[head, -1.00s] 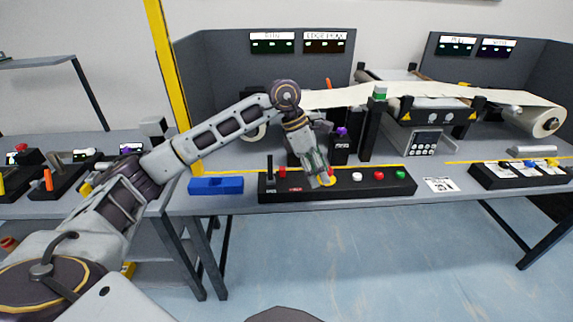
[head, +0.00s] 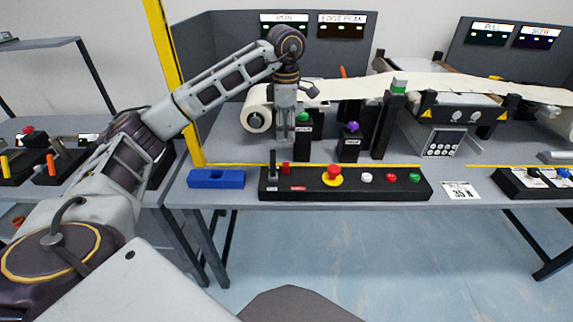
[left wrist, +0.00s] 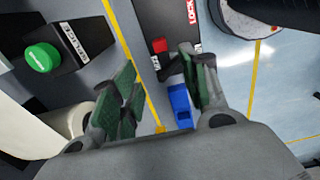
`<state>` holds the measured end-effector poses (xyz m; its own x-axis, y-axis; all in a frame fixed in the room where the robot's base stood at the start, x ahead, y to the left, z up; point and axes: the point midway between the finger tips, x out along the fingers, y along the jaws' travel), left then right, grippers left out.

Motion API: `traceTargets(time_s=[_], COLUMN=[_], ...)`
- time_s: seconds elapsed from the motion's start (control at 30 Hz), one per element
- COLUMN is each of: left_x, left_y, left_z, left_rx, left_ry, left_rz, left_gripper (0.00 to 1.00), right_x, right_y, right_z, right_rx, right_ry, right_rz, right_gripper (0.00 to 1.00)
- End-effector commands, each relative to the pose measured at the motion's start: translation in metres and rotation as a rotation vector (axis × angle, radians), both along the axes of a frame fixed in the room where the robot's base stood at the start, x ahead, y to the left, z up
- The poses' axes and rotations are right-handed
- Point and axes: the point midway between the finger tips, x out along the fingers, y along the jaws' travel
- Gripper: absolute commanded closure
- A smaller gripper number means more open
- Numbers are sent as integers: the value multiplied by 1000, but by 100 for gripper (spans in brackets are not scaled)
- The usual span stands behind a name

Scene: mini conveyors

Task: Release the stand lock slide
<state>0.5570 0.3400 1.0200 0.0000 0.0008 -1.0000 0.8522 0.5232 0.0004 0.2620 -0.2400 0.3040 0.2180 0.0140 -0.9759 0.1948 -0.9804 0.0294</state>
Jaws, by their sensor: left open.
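A black control box (head: 350,188) lies along the front of the table. A small red slide (head: 286,168) stands near its left end, beside a black lever (head: 273,165). I take this red piece for the stand lock slide. In the left wrist view the red piece (left wrist: 159,45) shows near a red LOCK label (left wrist: 192,12). My left gripper (head: 285,143) points down, above and behind the red piece. In the left wrist view its green-padded fingers (left wrist: 162,95) are apart with nothing gripped between them. My right gripper is not in view.
A blue block (head: 216,179) lies left of the box. A red stop button (head: 334,171) and several smaller buttons are to the right. Green-topped (head: 304,117) and purple-topped (head: 352,127) posts stand behind. A yellow pole (head: 170,80) rises at the left.

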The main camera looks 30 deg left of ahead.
Motion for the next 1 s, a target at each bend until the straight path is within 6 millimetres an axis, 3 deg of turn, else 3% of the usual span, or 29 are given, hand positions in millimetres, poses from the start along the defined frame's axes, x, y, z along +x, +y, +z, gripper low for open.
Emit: traceTargets(time_s=[0.37, 0.8, 1.0], left_x=[0, 0, -1], left_y=[0, 0, 0], left_z=[-23, -80, -106], left_rx=[0, -1, 0], left_ry=[1, 1, 2], left_rz=[0, -1, -1], left_gripper=[55, 55, 55], right_x=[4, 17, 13], right_y=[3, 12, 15], right_z=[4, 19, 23], right_rx=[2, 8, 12], right_ry=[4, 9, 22], right_rz=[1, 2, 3], right_gripper=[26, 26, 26])
